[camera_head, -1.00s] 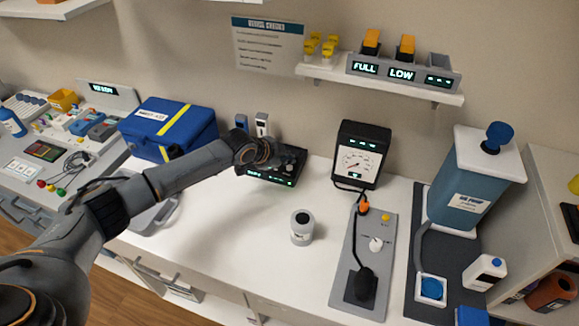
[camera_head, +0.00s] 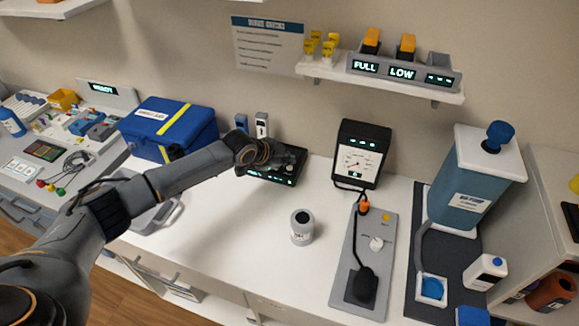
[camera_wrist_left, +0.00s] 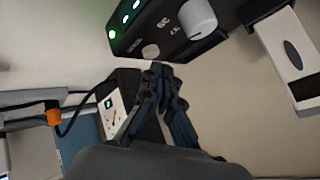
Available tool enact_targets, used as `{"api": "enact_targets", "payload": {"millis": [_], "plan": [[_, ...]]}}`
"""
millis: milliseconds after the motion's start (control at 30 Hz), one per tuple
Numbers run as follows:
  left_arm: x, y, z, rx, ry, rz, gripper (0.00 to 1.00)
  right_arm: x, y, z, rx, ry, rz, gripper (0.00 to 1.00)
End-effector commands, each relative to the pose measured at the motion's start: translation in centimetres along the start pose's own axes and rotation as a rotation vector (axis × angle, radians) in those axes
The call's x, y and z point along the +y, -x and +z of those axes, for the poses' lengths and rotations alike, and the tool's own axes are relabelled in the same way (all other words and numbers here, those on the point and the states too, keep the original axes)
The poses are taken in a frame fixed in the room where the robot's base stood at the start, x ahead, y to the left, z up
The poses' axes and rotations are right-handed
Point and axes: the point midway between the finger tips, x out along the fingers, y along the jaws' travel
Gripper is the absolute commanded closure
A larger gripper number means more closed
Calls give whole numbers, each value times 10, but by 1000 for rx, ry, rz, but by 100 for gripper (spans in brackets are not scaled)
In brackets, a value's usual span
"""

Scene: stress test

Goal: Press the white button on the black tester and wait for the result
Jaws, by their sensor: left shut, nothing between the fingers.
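The black tester (camera_head: 262,178) stands at the back of the white counter. Its front has small lit green displays. In the left wrist view the black tester (camera_wrist_left: 165,30) shows at the top, with a large white knob (camera_wrist_left: 197,18) and a small round whitish button (camera_wrist_left: 150,51). My left gripper (camera_head: 286,160) is over the tester, hiding part of it. In the left wrist view my left gripper (camera_wrist_left: 160,70) is shut and empty, its fingertips just beside the button. I cannot tell whether they touch it. My right gripper is not in view.
White-and-grey devices (camera_head: 262,124) stand behind the tester. A blue case (camera_head: 170,125) is to its left, a dial gauge (camera_head: 360,155) to its right. A grey-white canister (camera_head: 302,227) stands in front. The counter around the canister is clear.

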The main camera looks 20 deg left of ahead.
Motion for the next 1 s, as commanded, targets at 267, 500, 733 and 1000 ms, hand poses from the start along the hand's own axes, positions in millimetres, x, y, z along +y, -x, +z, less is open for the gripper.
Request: {"api": "enact_targets", "payload": {"millis": [267,500,733,1000], "plan": [[1,-2,1,0,0,0,100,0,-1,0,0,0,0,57],[2,-2,2,0,0,0,100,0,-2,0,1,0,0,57],[3,-4,3,0,0,0,100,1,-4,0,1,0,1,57],[5,-7,5,0,0,0,100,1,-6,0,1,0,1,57]]}}
